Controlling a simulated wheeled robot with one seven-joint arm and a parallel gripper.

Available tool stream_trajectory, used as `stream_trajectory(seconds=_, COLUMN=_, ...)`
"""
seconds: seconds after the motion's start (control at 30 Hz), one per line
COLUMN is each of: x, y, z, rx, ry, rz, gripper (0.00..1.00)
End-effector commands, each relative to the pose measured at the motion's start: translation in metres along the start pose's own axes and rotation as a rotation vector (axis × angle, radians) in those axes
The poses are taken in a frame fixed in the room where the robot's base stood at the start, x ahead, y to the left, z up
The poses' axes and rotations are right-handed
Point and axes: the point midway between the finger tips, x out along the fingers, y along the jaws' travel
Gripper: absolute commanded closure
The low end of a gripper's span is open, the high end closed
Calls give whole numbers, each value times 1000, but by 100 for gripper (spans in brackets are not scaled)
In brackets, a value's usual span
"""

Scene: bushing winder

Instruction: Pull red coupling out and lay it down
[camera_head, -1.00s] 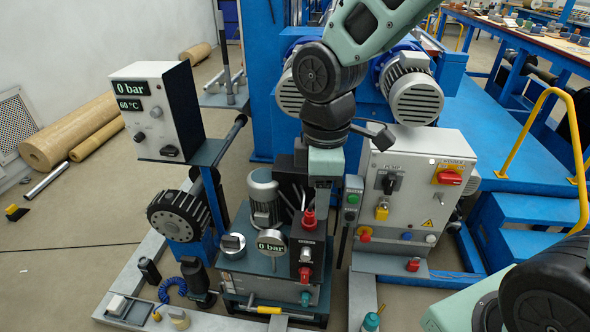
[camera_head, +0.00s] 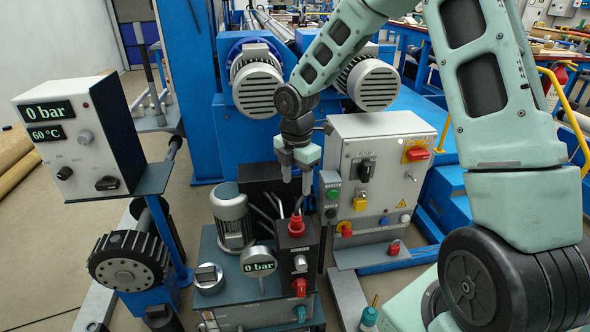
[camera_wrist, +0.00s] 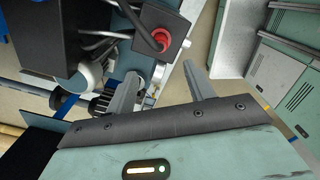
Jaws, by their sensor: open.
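The red coupling (camera_head: 296,224) sits on top of the black block (camera_head: 297,254) at the front of the hydraulic unit. In the wrist view the red coupling (camera_wrist: 158,40) shows as a red ring with a dark centre, set in the dark block. My gripper (camera_head: 297,188) is open and empty, pointing down a little above the coupling in the head view. In the wrist view my gripper (camera_wrist: 159,72) has its two fingers spread apart, with the coupling beyond the fingertips. Nothing is between the fingers.
A motor (camera_head: 231,215) and a round 0 bar gauge (camera_head: 258,262) stand left of the block. A grey control box (camera_head: 379,175) with switches stands close on the right. A red knob (camera_head: 299,287) is on the block's front. Dark hoses run behind the coupling.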

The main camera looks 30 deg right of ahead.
Motion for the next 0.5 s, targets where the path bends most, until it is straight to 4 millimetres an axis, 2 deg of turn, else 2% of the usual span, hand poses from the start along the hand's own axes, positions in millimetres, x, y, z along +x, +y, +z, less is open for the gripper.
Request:
stream_trajectory(seconds=0.03, x=13, y=-1, z=-1, rx=-2, ry=2, rz=-4, gripper=47)
stream_trajectory(seconds=0.1, x=27, y=-1, z=-1, rx=-1, ry=1, rz=-3, gripper=47)
stream_trajectory(seconds=0.5, x=100, y=-1, z=-1, rx=0, ry=1, rz=-3, gripper=47)
